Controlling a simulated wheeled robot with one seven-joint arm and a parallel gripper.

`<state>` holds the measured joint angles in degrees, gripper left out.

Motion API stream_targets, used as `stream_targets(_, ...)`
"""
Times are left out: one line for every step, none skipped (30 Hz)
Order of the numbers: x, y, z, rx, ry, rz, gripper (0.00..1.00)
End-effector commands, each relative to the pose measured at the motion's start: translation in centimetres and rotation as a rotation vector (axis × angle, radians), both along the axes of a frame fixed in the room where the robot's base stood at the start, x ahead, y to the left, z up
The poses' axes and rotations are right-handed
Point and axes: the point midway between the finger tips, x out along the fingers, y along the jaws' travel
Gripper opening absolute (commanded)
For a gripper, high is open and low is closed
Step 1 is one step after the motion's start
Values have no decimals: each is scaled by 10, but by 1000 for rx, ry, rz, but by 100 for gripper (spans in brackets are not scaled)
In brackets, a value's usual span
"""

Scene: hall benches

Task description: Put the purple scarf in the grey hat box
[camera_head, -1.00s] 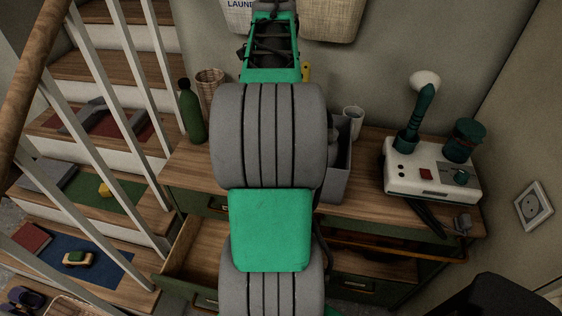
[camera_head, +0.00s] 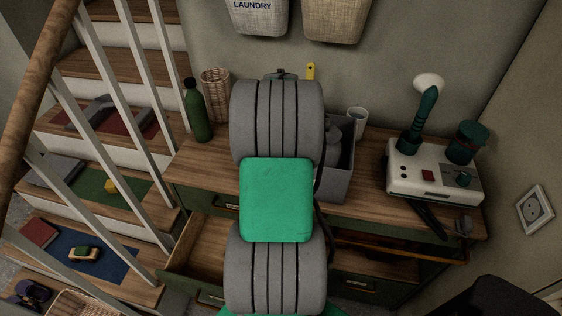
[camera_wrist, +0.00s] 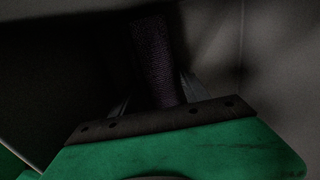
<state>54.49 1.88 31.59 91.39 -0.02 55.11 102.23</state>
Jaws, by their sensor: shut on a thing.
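My gripper (camera_wrist: 152,98) is shut on the purple scarf (camera_wrist: 153,60), a dark purple woven strip between the fingers in the wrist view. Grey surfaces and deep shadow surround it there; I cannot tell what they belong to. In the head view my own arm hides the gripper and the scarf. An open grey box (camera_head: 337,187) stands on the wooden cabinet, partly behind my arm, with a grey item inside. It may be the grey hat box; no label shows.
The cabinet top (camera_head: 208,164) also bears a green bottle (camera_head: 197,115), a wicker basket (camera_head: 216,92), a white cup (camera_head: 357,121) and a white console (camera_head: 432,173). An open drawer (camera_head: 200,255) juts out below. A stair railing (camera_head: 95,185) stands left.

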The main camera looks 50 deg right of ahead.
Motion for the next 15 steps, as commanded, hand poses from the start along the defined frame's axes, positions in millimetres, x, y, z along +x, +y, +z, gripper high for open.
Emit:
stream_targets(0, 0, 0, 0, 0, 0, 10)
stream_targets(0, 0, 0, 0, 0, 0, 10)
stream_targets(0, 0, -2, 0, 0, 0, 10)
stream_targets(0, 0, -3, 0, 0, 0, 10)
stream_targets(0, 0, -4, 0, 0, 0, 10)
stream_targets(0, 0, -3, 0, 0, 0, 57)
stream_targets(0, 0, -2, 0, 0, 0, 59)
stream_targets(0, 0, -3, 0, 0, 0, 62)
stream_targets(0, 0, -2, 0, 0, 0, 65)
stream_targets(0, 0, -2, 0, 0, 0, 67)
stream_targets(0, 0, -2, 0, 0, 0, 70)
stream_targets(0, 0, -2, 0, 0, 0, 73)
stream_targets(0, 0, -2, 0, 0, 0, 75)
stream_targets(0, 0, -2, 0, 0, 0, 75)
stream_targets(0, 0, -2, 0, 0, 0, 75)
